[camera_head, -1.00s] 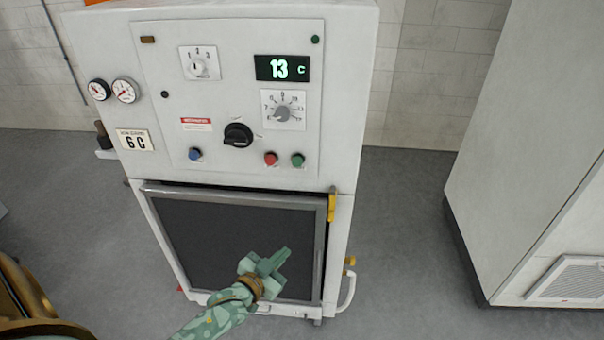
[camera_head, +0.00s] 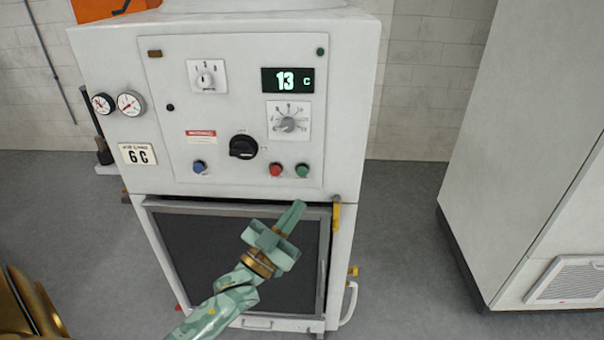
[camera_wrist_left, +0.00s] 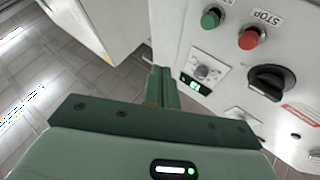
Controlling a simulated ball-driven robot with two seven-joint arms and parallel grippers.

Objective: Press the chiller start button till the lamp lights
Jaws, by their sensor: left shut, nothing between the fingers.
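The white chiller cabinet (camera_head: 108,60) stands ahead with a control panel on its upper front. A green button (camera_head: 302,171) sits at the panel's lower right, with a red button (camera_head: 275,170) just left of it. In the left wrist view the green button (camera_wrist_left: 211,17) is near the top, and the red button (camera_wrist_left: 252,37) is by a STOP label. A small green lamp (camera_head: 320,51) at the panel's upper right looks dark. My left gripper (camera_head: 296,208) is shut and empty, below the green button and apart from it. My right gripper is not in view.
A black rotary switch (camera_head: 243,147), a blue button (camera_head: 199,167) and a display reading 13 (camera_head: 287,80) share the panel. A yellow handle (camera_head: 336,213) sticks out by the dark door. A grey-white cabinet (camera_head: 530,160) stands right, with clear floor between.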

